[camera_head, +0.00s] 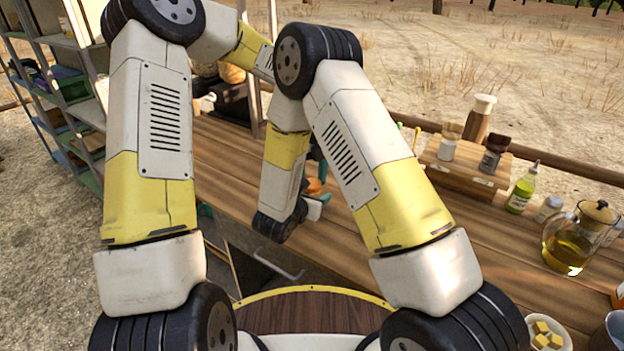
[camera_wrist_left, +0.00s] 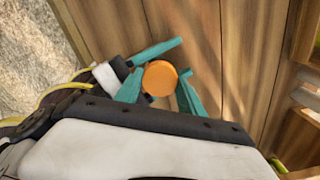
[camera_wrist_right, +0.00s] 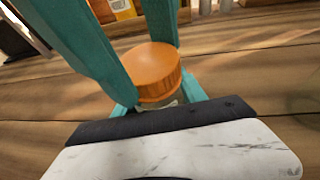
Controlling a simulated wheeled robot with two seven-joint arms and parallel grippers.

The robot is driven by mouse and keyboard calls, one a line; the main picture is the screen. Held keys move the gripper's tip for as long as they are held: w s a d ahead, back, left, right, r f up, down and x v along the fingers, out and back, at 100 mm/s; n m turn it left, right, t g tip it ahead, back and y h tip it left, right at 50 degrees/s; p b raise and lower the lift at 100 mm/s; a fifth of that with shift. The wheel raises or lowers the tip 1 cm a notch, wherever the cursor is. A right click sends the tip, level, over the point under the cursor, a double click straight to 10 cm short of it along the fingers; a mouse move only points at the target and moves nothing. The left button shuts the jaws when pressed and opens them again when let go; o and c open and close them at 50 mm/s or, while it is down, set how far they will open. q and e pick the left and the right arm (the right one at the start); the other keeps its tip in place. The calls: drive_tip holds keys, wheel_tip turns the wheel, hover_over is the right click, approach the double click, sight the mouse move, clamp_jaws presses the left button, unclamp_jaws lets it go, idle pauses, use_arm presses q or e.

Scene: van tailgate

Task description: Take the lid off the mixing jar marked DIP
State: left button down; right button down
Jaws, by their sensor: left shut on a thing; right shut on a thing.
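The orange lid (camera_wrist_right: 153,70) is round with a ribbed edge; it also shows in the left wrist view (camera_wrist_left: 160,78) and, small and partly hidden, in the head view (camera_head: 313,186). My left gripper (camera_wrist_left: 160,92) has its teal fingers on either side of the lid, shut on it. Just below the lid, a sliver of the clear jar (camera_wrist_right: 168,103) shows. My right gripper (camera_wrist_right: 160,102) comes in low from the side, shut on the jar below the lid. The jar's label and most of its body are hidden. Whether the lid is still seated cannot be told.
A wooden rack (camera_head: 464,165) with shakers and brushes stands on the plank counter (camera_head: 350,235). To its right are a green bottle (camera_head: 522,188), an oil jug (camera_head: 572,240) and a bowl of yellow cubes (camera_head: 545,335). Shelves (camera_head: 60,90) stand at left. Counter planks around the jar look clear.

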use_arm(q)
drive_tip(key=shift+w+d, duration=0.1)
drive_tip(key=shift+d, duration=0.05)
drive_tip(key=c, duration=0.7)
unclamp_jaws()
drive_tip(key=shift+a, duration=0.2)
